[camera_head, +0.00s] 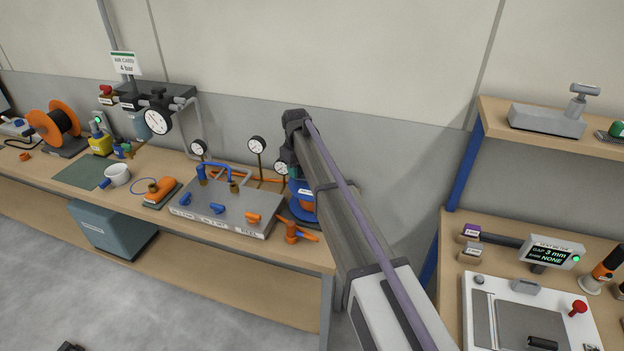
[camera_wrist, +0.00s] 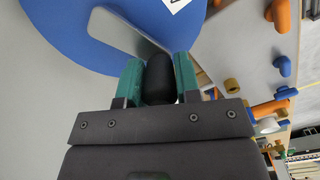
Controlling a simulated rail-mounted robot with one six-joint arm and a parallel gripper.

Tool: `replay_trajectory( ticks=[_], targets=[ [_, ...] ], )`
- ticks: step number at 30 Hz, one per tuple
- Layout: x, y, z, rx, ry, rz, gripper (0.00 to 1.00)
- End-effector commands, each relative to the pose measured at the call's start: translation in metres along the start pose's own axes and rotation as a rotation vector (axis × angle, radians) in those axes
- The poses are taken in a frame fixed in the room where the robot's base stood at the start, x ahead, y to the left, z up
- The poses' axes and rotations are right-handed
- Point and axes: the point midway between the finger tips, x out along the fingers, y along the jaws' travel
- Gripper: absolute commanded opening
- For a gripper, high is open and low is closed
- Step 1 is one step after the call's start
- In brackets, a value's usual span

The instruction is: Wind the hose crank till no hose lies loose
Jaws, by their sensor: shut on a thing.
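In the wrist view, my gripper (camera_wrist: 158,82) has its two green fingers closed on a black rounded crank knob (camera_wrist: 158,75). The knob stands in front of a blue reel disc (camera_wrist: 95,30), which has a white label at its edge. In the head view the blue reel (camera_head: 301,212) sits at the right end of the left bench, partly hidden behind my arm, with some orange showing on it. My gripper is mostly hidden there too. An orange fitting (camera_head: 291,232) lies in front of the reel. I cannot tell how much hose is loose.
A grey manifold plate (camera_head: 222,210) with blue and orange valves and upright gauges stands left of the reel. An orange reel (camera_head: 50,122) stands far left on the bench. A second bench with a display box (camera_head: 551,253) and a shelf is at right.

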Motion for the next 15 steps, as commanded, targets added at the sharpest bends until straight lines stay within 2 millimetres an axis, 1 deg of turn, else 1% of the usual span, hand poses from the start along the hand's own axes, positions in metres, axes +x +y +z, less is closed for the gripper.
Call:
replay_trajectory(
  ticks=[5,11,15],
  targets=[
    [0.000,0.000,0.001,0.000,0.000,0.001,0.06],
    [0.000,0.010,-0.007,0.001,0.000,0.001,0.06],
    [0.000,0.010,-0.006,0.000,0.000,0.001,0.06]
  ],
)
